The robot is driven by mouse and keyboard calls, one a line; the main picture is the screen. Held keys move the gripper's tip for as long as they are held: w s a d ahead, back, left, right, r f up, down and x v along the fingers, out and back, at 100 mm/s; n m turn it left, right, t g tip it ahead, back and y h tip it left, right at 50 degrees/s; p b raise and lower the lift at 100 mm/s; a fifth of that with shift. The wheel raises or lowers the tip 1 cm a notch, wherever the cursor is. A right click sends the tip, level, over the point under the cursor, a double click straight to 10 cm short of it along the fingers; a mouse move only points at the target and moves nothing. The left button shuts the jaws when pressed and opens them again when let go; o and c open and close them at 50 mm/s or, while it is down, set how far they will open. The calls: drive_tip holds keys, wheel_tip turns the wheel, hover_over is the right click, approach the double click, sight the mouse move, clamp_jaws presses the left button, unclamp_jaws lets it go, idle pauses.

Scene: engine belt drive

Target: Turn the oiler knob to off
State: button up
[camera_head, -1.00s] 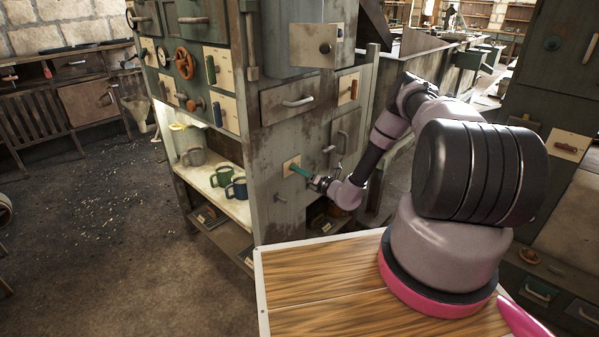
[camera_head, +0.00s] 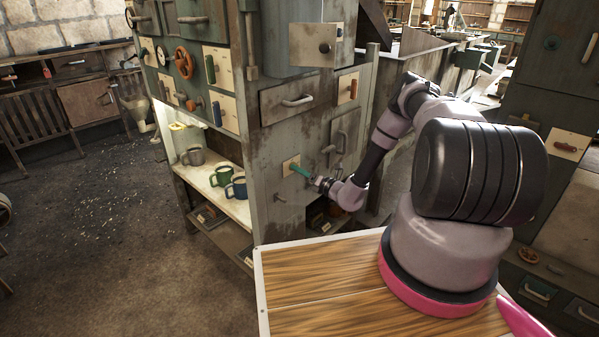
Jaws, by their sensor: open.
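A green knob (camera_head: 300,171) sticks out from a small cream plate (camera_head: 290,162) on the right-hand face of the grey cabinet. I take it for the oiler knob, but no label on it is readable. My gripper (camera_head: 314,180) is open at the knob's near end, just right of and below the plate. It is small in this view, and I cannot tell whether its fingers touch the knob or stand around it.
The worn cabinet (camera_head: 275,140) has a drawer handle (camera_head: 298,101) above the knob and a small peg handle (camera_head: 281,198) below it. A green mug (camera_head: 221,176) and a blue mug (camera_head: 237,188) stand on the shelf to the left. A wooden top (camera_head: 300,280) lies in front.

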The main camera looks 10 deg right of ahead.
drive_tip(key=v, duration=1)
